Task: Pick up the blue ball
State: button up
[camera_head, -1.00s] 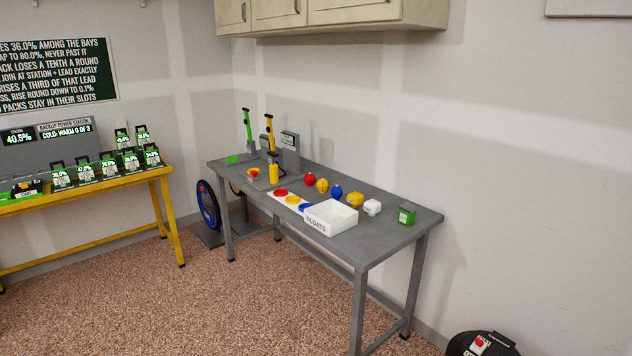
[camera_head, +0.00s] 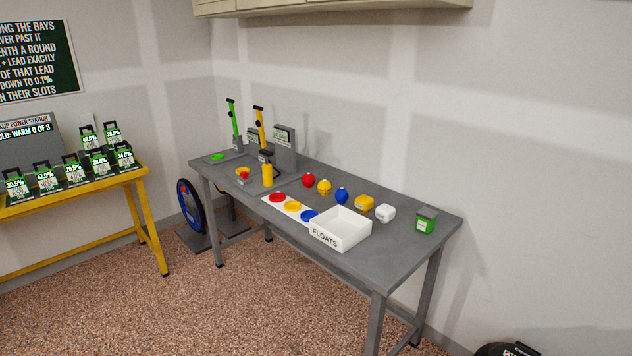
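The blue ball (camera_head: 341,196) sits on the grey steel table (camera_head: 408,244), in a row with a yellow ball (camera_head: 324,187) and a red ball (camera_head: 309,180) to its left. It stands behind the white box marked FLOATS (camera_head: 341,229), apart from it. My gripper does not show in this view.
Pumps stand at the table's far left end. A yellow bench (camera_head: 100,187) with several packs is at left. The speckled floor in front is clear.

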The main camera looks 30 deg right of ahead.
aim_at(341, 195)
jog(key=z, duration=0.15)
jog(key=i, duration=1)
jog(key=z, duration=0.85)
